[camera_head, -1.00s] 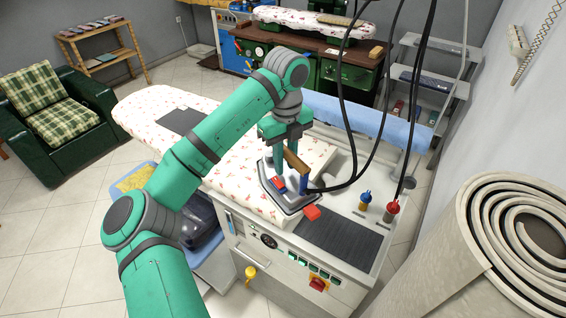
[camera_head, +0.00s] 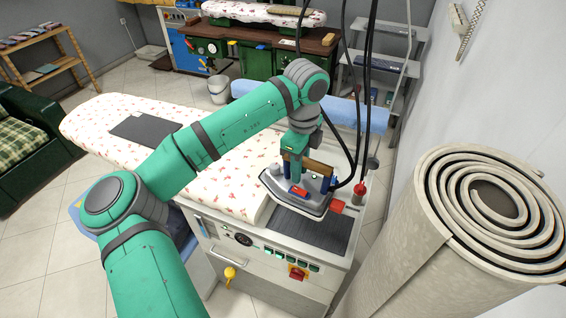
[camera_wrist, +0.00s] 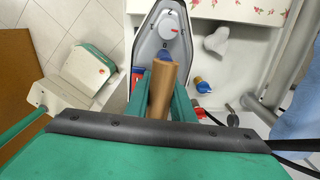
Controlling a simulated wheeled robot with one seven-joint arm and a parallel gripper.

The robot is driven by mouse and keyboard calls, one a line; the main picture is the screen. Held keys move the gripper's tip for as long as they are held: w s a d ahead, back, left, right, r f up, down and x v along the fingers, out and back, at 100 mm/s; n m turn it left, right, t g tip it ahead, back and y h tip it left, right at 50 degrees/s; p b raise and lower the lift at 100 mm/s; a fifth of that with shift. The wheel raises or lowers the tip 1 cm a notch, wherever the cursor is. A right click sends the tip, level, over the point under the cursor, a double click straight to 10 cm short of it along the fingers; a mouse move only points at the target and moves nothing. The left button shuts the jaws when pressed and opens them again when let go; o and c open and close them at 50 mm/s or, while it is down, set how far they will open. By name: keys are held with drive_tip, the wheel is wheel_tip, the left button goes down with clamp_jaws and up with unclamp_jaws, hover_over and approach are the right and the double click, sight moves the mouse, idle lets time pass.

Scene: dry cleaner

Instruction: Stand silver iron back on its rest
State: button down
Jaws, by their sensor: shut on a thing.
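The silver iron (camera_head: 290,203) has a wooden handle (camera_head: 318,167), a red part on its side and a dark cable. My gripper (camera_head: 300,170) is shut on the handle and holds the iron over the right part of the ironing station, near the dark ribbed rest pad (camera_head: 312,229). In the wrist view the iron (camera_wrist: 148,50) points away from me, with its wooden handle (camera_wrist: 161,90) between the fingers of my gripper (camera_wrist: 160,95). The iron looks about level; its gap to the surface below is hard to judge.
The floral ironing board (camera_head: 215,185) is left of the iron, with a grey cloth (camera_head: 145,130) on it. A red-topped bottle (camera_head: 359,194) stands just right of the iron. Dark hoses (camera_head: 366,100) hang close by. A big rolled carpet (camera_head: 410,240) stands at the right.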

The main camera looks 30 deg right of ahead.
sight(320, 189)
drive_tip(key=shift+n, duration=0.8)
drive_tip(key=s+d, duration=0.1)
drive_tip(key=s+d+f, duration=0.1)
drive_tip(key=s, duration=0.1)
drive_tip(key=s+d, duration=0.1)
drive_tip(key=shift+s+d+f, duration=0.15)
drive_tip(key=shift+d+f, duration=0.1)
drive_tip(key=shift+d, duration=0.15)
drive_tip(key=shift+s+d+f, duration=0.2)
drive_tip(key=shift+s+f, duration=0.05)
drive_tip(key=shift+s, duration=0.05)
drive_tip(key=shift+f, duration=1.5)
drive_tip(key=shift+s+f, duration=0.1)
drive_tip(key=shift+f, duration=2.85)
drive_tip(key=shift+a+f, duration=0.1)
drive_tip(key=shift+f, duration=0.3)
drive_tip(key=shift+f, duration=0.4)
